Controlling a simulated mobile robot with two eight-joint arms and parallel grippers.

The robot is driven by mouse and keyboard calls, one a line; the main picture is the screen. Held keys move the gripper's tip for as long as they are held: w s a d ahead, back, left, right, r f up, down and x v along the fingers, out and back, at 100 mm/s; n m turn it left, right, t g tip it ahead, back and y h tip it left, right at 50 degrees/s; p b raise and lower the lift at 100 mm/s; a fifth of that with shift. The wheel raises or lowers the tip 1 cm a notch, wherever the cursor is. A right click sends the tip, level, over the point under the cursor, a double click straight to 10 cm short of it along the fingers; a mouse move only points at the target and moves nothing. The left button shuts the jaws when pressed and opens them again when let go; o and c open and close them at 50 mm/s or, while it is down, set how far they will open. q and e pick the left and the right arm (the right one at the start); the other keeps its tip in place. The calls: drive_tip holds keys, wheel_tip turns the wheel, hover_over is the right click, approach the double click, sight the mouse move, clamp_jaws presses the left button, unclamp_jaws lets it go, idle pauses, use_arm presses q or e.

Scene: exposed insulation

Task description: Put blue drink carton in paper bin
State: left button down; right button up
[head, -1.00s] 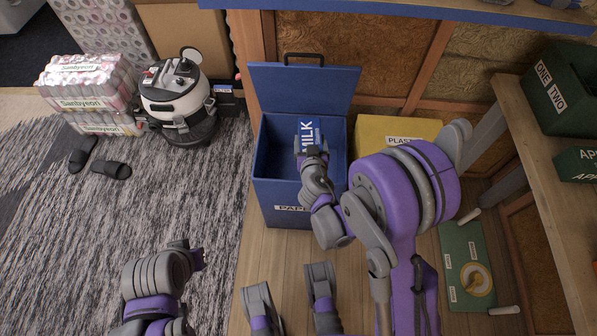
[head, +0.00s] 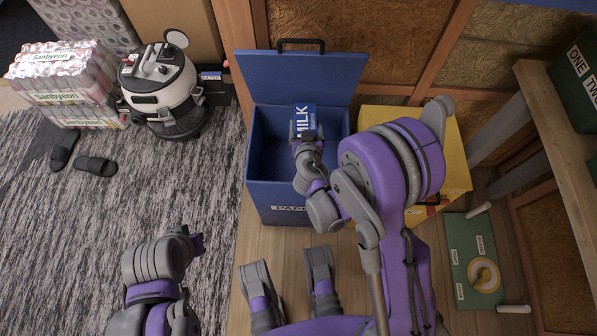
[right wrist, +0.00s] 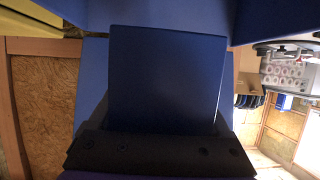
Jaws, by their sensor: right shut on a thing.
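The blue drink carton (head: 305,115), lettered MILK, is at the far side of the open blue paper bin (head: 292,200), over its opening. My right gripper (head: 303,138) is shut on the carton. In the right wrist view the carton (right wrist: 165,75) is a large dark blue face above the dark jaw of my right gripper (right wrist: 160,150). I cannot tell whether the carton touches the bin's floor or walls. My left gripper (head: 190,243) is low on the left, over the rug, and its jaws cannot be made out.
The bin's blue lid (head: 305,75) stands open behind it. A yellow bin (head: 455,165) is close on the right, partly behind my arm. A vacuum cleaner (head: 160,85) and packed bottles (head: 65,80) stand at the left. A wooden table (head: 560,130) is at the right.

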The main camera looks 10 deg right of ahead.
drive_tip(key=shift+f+b, duration=0.3)
drive_tip(key=shift+f, duration=0.35)
drive_tip(key=o, duration=1.1)
drive_tip(key=shift+o, duration=0.2)
drive_tip(key=p+v, duration=0.1)
drive_tip(key=v, duration=1)
drive_tip(key=shift+w+d+r, duration=0.1)
drive_tip(key=shift+r, duration=0.05)
